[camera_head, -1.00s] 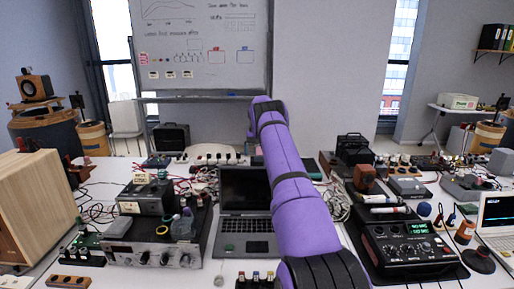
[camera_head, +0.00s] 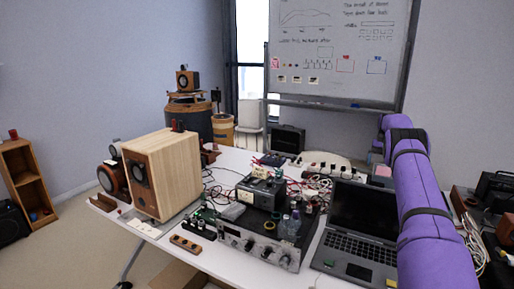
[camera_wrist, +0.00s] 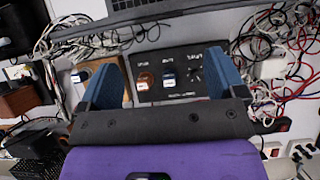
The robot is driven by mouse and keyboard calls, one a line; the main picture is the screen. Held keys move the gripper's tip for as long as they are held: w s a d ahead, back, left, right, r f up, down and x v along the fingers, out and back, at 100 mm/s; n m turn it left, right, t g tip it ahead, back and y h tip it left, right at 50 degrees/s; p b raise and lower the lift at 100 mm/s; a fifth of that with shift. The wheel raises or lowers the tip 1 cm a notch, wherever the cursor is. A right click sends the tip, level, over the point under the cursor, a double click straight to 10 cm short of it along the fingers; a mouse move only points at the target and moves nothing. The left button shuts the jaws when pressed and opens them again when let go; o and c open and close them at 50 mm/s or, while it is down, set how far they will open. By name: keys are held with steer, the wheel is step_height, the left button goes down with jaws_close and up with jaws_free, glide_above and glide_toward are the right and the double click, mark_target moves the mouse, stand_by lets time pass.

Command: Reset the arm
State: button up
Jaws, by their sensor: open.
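My gripper (camera_wrist: 163,72) shows in the wrist view with its two blue fingers spread wide apart and nothing held between them. A dark panel (camera_wrist: 176,93) with several small knobs lies beyond the fingers, seen through the gap; I cannot tell the distance. My purple arm (camera_head: 425,205) reaches up the right side of the head view, in front of the table. The gripper itself cannot be made out in the head view.
A wooden speaker (camera_head: 175,178) stands at the table's left. An amplifier-like unit (camera_head: 262,240) and an open laptop (camera_head: 362,222) stand right of it. Tangled cables (camera_wrist: 85,42) flank the panel. A whiteboard (camera_head: 335,60) stands behind. Open floor (camera_head: 65,245) lies left of the table.

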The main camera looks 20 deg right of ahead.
steer(key=shift+r, duration=0.1)
steer(key=w+a+r+n+h, duration=0.1)
steer(key=w+a+r, duration=0.2)
steer(key=a+r, duration=0.6)
steer(key=s+a+r+n+t+h, duration=0.1)
steer(key=s+a+r+n+t, duration=0.15)
steer(key=a+r, duration=0.75)
steer(key=s+a+r+n+t+h, duration=0.15)
steer(key=s+a+r, duration=0.25)
steer(key=a+r, duration=0.6)
steer(key=s+a+r+n+t+h, duration=0.1)
steer(key=s+a+r, duration=0.1)
steer(key=s+a, duration=0.6)
steer(key=s+a+r+n+t, duration=0.1)
steer(key=s+a+r, duration=0.1)
steer(key=s+a, duration=0.5)
steer(key=s+a+f+n+t, duration=0.1)
steer(key=s+a+f, duration=0.3)
steer(key=s, duration=0.5)
steer(key=s+a+f+n+t, duration=0.2)
steer(key=s+a+f, duration=0.3)
steer(key=s, duration=0.4)
steer(key=shift+s+f, duration=0.15)
steer(key=shift+s, duration=0.25)
